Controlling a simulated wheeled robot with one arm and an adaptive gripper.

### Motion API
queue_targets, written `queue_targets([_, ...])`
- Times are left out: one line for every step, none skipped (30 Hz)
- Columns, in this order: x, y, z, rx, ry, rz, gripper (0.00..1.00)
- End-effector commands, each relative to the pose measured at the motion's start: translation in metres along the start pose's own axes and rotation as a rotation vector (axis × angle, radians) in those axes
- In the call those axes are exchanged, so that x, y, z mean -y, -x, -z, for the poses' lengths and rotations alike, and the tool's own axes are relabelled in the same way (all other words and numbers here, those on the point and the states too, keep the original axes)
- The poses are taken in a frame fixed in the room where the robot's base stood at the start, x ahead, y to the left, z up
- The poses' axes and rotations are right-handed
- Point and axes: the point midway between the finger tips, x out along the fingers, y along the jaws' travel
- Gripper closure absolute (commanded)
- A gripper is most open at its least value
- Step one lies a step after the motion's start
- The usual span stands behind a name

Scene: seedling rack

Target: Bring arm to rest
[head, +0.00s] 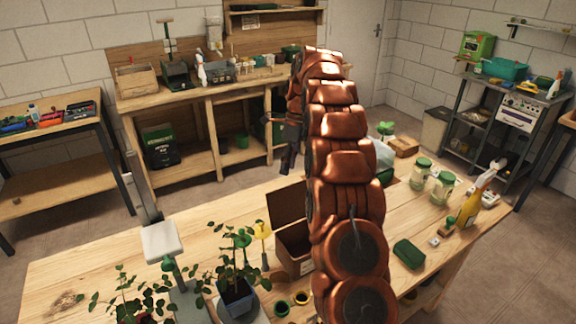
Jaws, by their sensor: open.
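My copper-coloured arm rises from the bottom centre over the near wooden table and curves over at the top. My gripper (284,150) is dark and hangs at the arm's far end, left of the upper links. It points downward, is open, and I see nothing held in it. It is in the air, apart from the table things, and the arm hides part of it.
A wooden workbench (190,95) stands behind, with floor between.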

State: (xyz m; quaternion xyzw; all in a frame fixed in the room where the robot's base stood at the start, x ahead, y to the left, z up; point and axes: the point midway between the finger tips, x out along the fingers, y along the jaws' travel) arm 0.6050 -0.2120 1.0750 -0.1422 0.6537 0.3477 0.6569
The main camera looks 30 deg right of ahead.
Motion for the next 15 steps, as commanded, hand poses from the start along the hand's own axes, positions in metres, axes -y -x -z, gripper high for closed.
queue_targets([0.0, 0.0, 0.0, 0.0, 0.0, 0.0, 0.49])
queue_targets([0.0, 0.0, 0.0, 0.0, 0.0, 0.0, 0.49])
queue_targets([0.0, 0.0, 0.0, 0.0, 0.0, 0.0, 0.49])
queue_targets([0.0, 0.0, 0.0, 0.0, 0.0, 0.0, 0.49])
queue_targets([0.0, 0.0, 0.0, 0.0, 0.0, 0.0, 0.49])
queue_targets([0.0, 0.0, 0.0, 0.0, 0.0, 0.0, 0.49])
queue_targets([0.0, 0.0, 0.0, 0.0, 0.0, 0.0, 0.49])
queue_targets([0.0, 0.0, 0.0, 0.0, 0.0, 0.0, 0.49])
queue_targets([0.0, 0.0, 0.0, 0.0, 0.0, 0.0, 0.49])
queue_targets([0.0, 0.0, 0.0, 0.0, 0.002, 0.0, 0.49])
queue_targets([-0.001, 0.0, 0.0, 0.0, 0.006, 0.0, 0.49])
queue_targets([-0.003, 0.001, -0.001, -0.001, 0.016, 0.0, 0.49])
queue_targets([-0.006, 0.001, -0.002, -0.002, 0.027, 0.0, 0.49])
queue_targets([-0.009, 0.002, -0.003, -0.003, 0.042, 0.0, 0.49])
queue_targets([-0.015, 0.003, -0.004, -0.005, 0.071, 0.001, 0.49])
